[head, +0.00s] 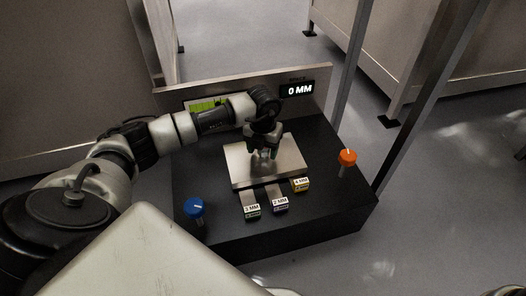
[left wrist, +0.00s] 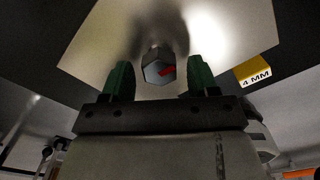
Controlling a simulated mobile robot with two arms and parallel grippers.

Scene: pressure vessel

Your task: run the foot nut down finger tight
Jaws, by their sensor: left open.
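The foot nut (left wrist: 158,70) is a grey hexagonal nut with a red mark on its face, standing over a bright metal plate (head: 285,168). In the left wrist view it sits between the two green-padded fingers of my left gripper (left wrist: 160,82). There is a visible gap on each side, so the fingers are around it and apart from it. In the head view my left gripper (head: 264,152) points down over the plate and mostly hides the nut. My right gripper is not in view.
Tabs marked 1 MM (head: 251,211), 2 MM (head: 280,204) and 4 MM (head: 300,185) lie at the plate's front edge. A blue knob (head: 194,206) and an orange knob (head: 347,157) stand on the black block (head: 325,205). A display (head: 298,90) behind reads 0 MM.

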